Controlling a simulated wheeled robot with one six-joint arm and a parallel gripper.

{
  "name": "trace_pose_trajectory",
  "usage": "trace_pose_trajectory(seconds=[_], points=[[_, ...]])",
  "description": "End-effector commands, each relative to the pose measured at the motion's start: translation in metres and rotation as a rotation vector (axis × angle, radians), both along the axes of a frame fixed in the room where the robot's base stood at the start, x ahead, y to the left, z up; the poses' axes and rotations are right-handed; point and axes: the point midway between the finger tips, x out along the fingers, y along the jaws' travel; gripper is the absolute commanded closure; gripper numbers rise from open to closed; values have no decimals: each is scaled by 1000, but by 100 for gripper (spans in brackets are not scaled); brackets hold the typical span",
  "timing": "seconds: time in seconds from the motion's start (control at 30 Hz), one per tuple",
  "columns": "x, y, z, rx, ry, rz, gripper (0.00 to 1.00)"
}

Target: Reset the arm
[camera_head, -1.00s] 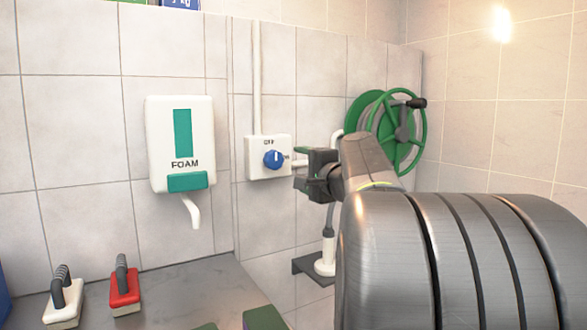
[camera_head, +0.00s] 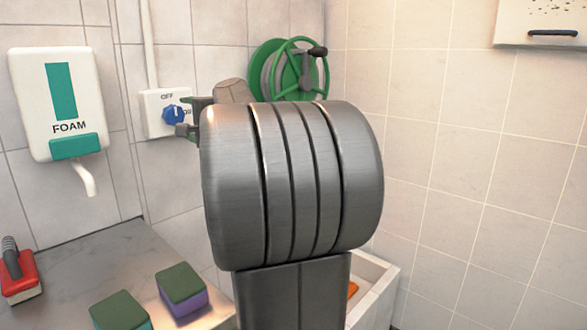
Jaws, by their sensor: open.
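My gripper (camera_head: 187,116) shows only in part, behind my large grey arm joint in the middle of the head view. Its dark fingers are apart, and I see nothing between them. It appears close to the blue knob (camera_head: 174,114) of the white switch box (camera_head: 152,101) on the tiled wall; I cannot tell whether it touches. My arm hides most of the gripper's wrist and the wall behind it.
A white foam dispenser (camera_head: 92,139) hangs on the left wall. A green hose reel (camera_head: 270,58) is behind my arm. Two sponges (camera_head: 184,283) and a red brush (camera_head: 20,275) lie on the grey counter (camera_head: 85,262). A white basin (camera_head: 377,291) is at lower right. The right wall is mostly bare.

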Motion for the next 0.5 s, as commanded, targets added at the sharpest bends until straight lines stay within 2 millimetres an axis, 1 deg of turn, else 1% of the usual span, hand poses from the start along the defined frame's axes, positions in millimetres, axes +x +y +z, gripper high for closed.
trace_pose_trajectory(seconds=[0.03, 0.2, 0.33, 0.5], points=[[7, 9, 0, -1, 1, 2, 30], [26, 30, 1, 1, 1, 1, 30], [37, 42, 0, -1, 1, 1, 30], [44, 49, 1, 1, -1, -1, 30]])
